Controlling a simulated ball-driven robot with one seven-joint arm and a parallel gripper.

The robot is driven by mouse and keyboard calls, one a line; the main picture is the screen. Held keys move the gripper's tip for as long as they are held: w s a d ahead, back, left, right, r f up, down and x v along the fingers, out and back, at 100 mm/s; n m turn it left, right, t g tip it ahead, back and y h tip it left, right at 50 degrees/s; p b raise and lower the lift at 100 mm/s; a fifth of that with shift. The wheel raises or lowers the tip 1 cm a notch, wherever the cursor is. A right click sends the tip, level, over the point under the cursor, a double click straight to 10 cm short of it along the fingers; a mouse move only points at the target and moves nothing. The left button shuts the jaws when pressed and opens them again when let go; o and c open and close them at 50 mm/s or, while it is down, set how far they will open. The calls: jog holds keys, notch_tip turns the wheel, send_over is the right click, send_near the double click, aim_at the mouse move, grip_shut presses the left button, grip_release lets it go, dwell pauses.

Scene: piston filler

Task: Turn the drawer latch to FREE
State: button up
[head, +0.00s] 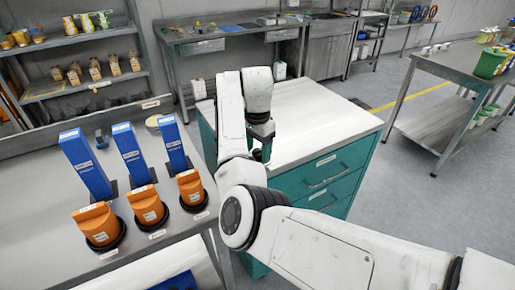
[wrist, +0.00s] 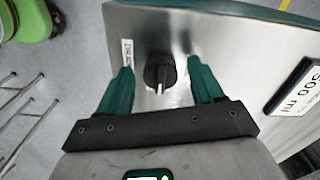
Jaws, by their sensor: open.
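The drawer latch (wrist: 152,73) shows in the wrist view as a round black knob with a raised grip bar and a pale mark, on a grey metal panel (wrist: 225,35). The bar runs roughly up and down in the picture. My gripper (wrist: 162,72) is open, with one teal finger on each side of the knob and a gap to both. A small white label (wrist: 127,53) sits left of the knob; its text is too small to read. In the head view my gripper (head: 262,142) is at the teal drawer cabinet (head: 322,180); the knob is hidden there.
A "500 ml" plate (wrist: 293,87) is right of the knob. In the head view, a bench (head: 165,262) at left holds several blue boxes (head: 87,165) and orange blocks (head: 147,207). The cabinet's white top (head: 325,125) is clear. A metal table (head: 455,75) stands at right.

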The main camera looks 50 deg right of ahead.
jog(key=shift+c, duration=0.4)
jog(key=c, duration=1)
